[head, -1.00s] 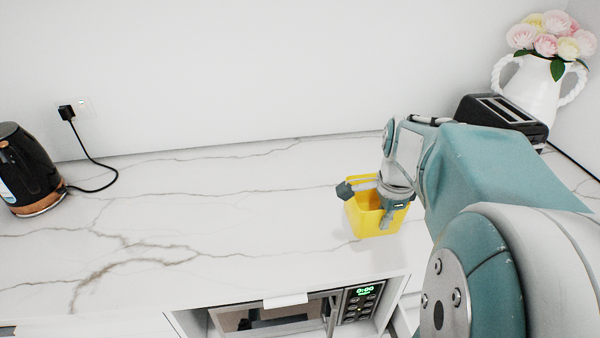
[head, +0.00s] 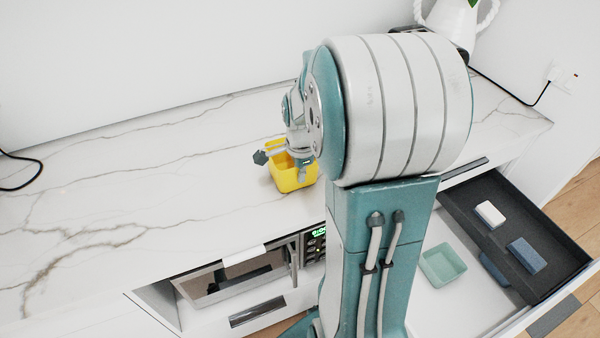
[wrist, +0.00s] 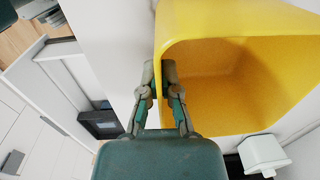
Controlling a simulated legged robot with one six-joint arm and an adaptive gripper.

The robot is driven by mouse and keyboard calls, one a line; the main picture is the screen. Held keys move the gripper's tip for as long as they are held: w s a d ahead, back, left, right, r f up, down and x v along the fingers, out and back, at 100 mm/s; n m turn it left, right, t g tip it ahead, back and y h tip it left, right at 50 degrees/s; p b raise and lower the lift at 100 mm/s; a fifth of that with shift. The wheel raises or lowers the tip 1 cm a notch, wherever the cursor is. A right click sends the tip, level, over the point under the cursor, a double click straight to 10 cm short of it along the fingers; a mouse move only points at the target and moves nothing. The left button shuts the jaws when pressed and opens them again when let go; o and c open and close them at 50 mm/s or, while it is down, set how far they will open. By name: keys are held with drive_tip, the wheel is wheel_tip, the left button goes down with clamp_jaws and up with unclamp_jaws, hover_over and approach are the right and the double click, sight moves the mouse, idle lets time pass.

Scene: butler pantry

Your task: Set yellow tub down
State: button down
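The yellow tub (head: 283,179) is upright or nearly so over the white marbled counter (head: 150,190), close to its front edge. I cannot tell whether its base touches the counter. It looks empty in the wrist view (wrist: 240,85), where its open mouth fills the upper right. My gripper (head: 284,155) is at the tub's rim, partly hidden behind my arm in the head view. In the wrist view the two fingertips of my gripper (wrist: 160,72) are closed on either side of the tub's wall.
A microwave (head: 235,285) sits below the counter. At right an open drawer (head: 450,305) holds a green container (head: 443,265), a white block (head: 490,213) and a blue block (head: 526,255). A toaster and white pitcher (head: 450,20) stand at the back. The counter left of the tub is clear.

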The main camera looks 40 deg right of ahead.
drive_tip(key=c, duration=0.8)
unclamp_jaws()
drive_tip(key=shift+f, duration=0.1)
wheel_tip(320, 180, up, 11)
drive_tip(key=s+a+r+n+t, duration=0.1)
drive_tip(key=s+a+n+t, duration=0.1)
drive_tip(key=s+a+n, duration=0.4)
drive_tip(key=s+a+r+n+t, duration=0.2)
drive_tip(key=s+a+n, duration=0.4)
drive_tip(key=a+n, duration=0.6)
drive_tip(key=n+t, duration=0.1)
drive_tip(key=n, duration=0.2)
drive_tip(key=shift+s+a+r, duration=0.15)
drive_tip(key=shift+a+r, duration=0.1)
drive_tip(key=shift+r, duration=0.05)
